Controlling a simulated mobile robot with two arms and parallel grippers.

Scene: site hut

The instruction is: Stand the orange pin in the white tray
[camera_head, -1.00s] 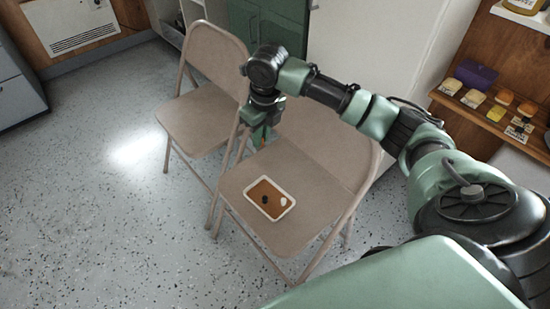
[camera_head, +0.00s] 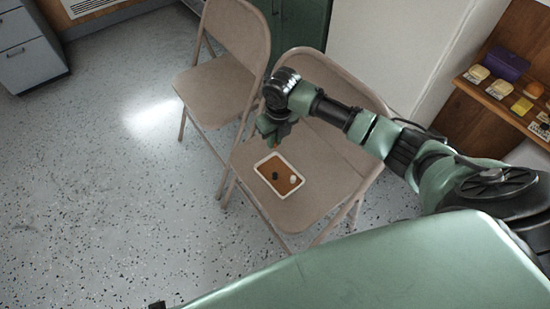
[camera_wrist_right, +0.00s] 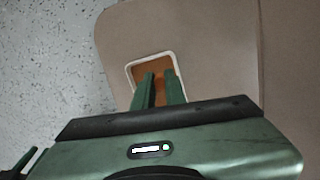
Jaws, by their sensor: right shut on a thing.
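The white tray (camera_head: 259,187) lies on the seat of the nearer folding chair. It has a white rim and an orange-brown floor, with a small black piece (camera_head: 275,176) and a small white piece (camera_head: 293,179) in it. My right gripper (camera_head: 272,140) points down above the seat, just beyond the tray's far left corner in the head view. In the right wrist view its two green fingers (camera_wrist_right: 160,88) are close together in front of the tray (camera_wrist_right: 133,66). They are shut on the orange pin, which is mostly hidden and hard to tell from the tray's floor. My left gripper is not in view.
The nearer chair's backrest (camera_head: 345,80) rises behind the seat. A second folding chair (camera_head: 215,92) stands to its left. A shelf with a purple box (camera_head: 506,65) and several small items is at the right. The speckled floor (camera_head: 90,200) at left is clear.

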